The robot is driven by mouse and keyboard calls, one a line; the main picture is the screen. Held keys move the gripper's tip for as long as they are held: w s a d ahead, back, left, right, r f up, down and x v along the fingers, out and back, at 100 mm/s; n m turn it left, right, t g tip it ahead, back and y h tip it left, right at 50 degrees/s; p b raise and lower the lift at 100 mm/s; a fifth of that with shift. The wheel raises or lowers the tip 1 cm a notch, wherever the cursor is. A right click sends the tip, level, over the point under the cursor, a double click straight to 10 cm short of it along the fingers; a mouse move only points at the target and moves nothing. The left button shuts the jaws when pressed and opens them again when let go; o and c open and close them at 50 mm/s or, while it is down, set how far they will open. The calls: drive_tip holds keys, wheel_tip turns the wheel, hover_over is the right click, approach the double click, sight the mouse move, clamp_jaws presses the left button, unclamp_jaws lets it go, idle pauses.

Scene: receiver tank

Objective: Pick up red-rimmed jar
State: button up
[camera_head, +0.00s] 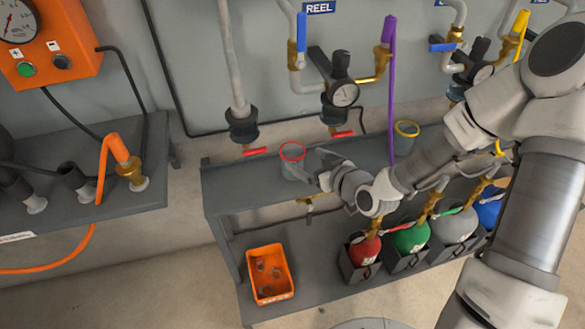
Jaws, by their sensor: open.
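The red-rimmed jar (292,163) stands upright on the upper grey shelf, near its left end. It is a translucent grey cup with a bright red ring around its top. My gripper (316,172) is just to the right of the jar, its fingers pointing left toward it. The gripper is open and holds nothing that I can see. I cannot tell whether a fingertip touches the jar or overlaps it only in this view.
A yellow-rimmed jar (405,136) stands farther right on the shelf (235,185). An orange bin (268,273) and several coloured cylinders (410,238) sit on the lower shelf. An orange hose (100,180) is at left.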

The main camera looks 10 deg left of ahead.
sight(300, 158)
drive_tip(key=b+x, duration=0.1)
drive_tip(key=x, duration=0.2)
drive_tip(key=b+x, duration=0.1)
drive_tip(key=x, duration=0.1)
drive_tip(key=shift+a+f, duration=0.35)
drive_tip(key=shift+f, duration=0.05)
drive_tip(key=shift+w+a, duration=0.25)
drive_tip(key=shift+w, duration=0.1)
drive_tip(key=c, duration=1.2)
drive_tip(key=shift+c, duration=0.2)
